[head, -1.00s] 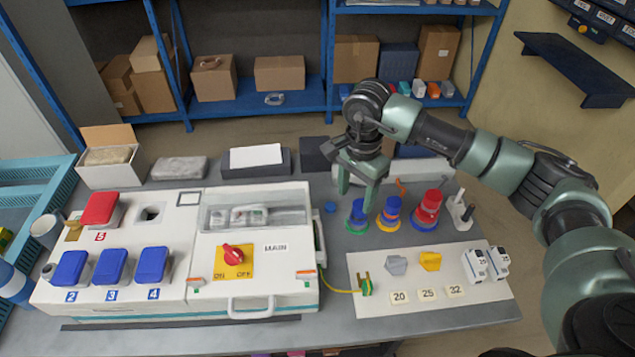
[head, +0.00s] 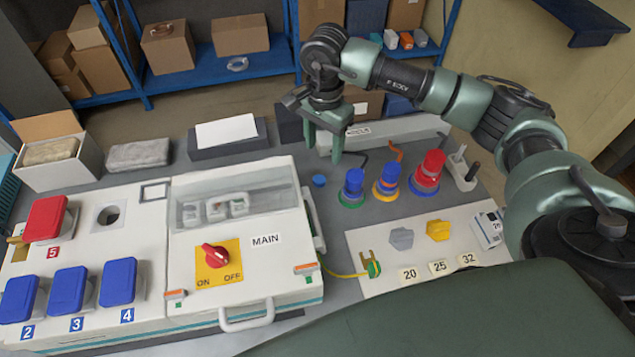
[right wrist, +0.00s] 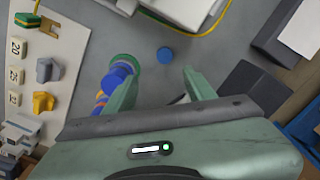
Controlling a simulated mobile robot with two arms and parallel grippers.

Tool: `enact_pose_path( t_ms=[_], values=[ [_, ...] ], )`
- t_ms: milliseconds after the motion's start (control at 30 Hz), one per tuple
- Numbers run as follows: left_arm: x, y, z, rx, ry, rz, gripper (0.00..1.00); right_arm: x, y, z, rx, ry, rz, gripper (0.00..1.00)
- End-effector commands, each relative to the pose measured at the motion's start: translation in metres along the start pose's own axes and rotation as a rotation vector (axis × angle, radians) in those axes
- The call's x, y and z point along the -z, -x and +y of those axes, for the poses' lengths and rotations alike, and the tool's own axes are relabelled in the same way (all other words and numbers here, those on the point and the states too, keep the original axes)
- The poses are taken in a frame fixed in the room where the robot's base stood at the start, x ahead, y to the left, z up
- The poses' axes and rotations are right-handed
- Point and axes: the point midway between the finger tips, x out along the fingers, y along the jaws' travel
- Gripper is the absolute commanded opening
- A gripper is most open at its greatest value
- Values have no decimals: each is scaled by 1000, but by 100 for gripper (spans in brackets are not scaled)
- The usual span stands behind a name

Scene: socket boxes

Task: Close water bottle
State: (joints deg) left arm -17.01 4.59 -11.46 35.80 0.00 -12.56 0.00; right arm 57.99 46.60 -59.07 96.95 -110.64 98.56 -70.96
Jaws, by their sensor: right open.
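The open fingers also show in the right wrist view (right wrist: 160,80). No water bottle can be made out in the current views. My left gripper is not in view.
A white board (head: 385,240) with knobs lies in front. Grey boxes (head: 228,140) stand behind.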

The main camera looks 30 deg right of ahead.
Motion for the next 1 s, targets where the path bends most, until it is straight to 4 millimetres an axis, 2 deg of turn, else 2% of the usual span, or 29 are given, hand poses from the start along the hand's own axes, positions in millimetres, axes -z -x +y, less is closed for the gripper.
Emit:
enact_pose_path(
  t_ms=[33, 100, 300, 767, 1000],
  values=[
    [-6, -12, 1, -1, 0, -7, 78, 0, -12, 0, 0, 0, 0, 55],
    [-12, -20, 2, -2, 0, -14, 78, 0, -21, 0, 0, 0, 0, 55],
    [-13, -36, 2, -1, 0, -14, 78, 0, -36, 0, 0, 0, 0, 55],
    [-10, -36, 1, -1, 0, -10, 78, 0, -38, 0, -1, 0, 0, 55],
    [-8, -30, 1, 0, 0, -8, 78, -1, -60, 0, -3, -1, -1, 55]
  ],
)
